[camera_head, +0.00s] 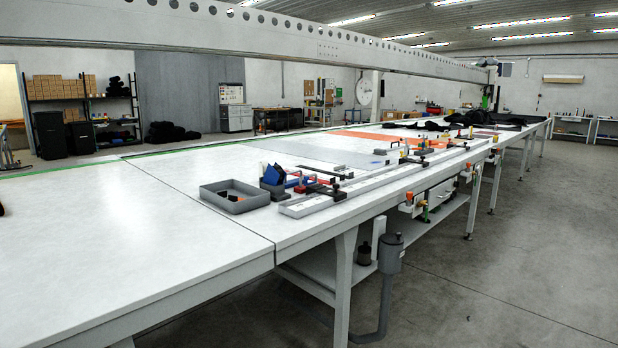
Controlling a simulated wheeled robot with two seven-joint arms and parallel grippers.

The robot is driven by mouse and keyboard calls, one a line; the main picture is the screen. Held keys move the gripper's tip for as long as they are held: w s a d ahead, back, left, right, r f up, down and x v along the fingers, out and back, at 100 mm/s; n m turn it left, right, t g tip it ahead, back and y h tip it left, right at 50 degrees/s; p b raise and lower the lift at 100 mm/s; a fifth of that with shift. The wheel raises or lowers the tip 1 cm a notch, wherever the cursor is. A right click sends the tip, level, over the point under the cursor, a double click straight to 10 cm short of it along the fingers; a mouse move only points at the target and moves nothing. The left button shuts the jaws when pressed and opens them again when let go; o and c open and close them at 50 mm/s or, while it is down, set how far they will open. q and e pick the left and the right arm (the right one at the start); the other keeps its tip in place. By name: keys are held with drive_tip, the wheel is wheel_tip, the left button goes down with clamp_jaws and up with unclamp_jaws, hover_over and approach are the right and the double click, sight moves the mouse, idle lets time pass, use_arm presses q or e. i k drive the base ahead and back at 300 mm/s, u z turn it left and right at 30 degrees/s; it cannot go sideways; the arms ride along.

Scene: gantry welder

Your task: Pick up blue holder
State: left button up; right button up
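A dark blue, upright piece that looks like the blue holder (271,174) stands on the long white table, just behind the right end of a grey tray. It is small and far off, and its lower part is partly hidden by a grey block. Neither of my grippers can be made out. A small dark shape (1,210) is cut off at the left edge, and I cannot tell what it is.
The grey open tray (234,196) holds small dark and orange pieces. Red and blue clamp-like tools and a long pale rail (330,202) lie to the right. The near left white tabletop (110,240) is clear. A perforated gantry beam (250,32) spans overhead.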

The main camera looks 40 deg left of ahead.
sight(276, 175)
drive_tip(key=z, duration=0.3)
drive_tip(key=i, duration=1.65)
drive_tip(key=u, duration=0.2)
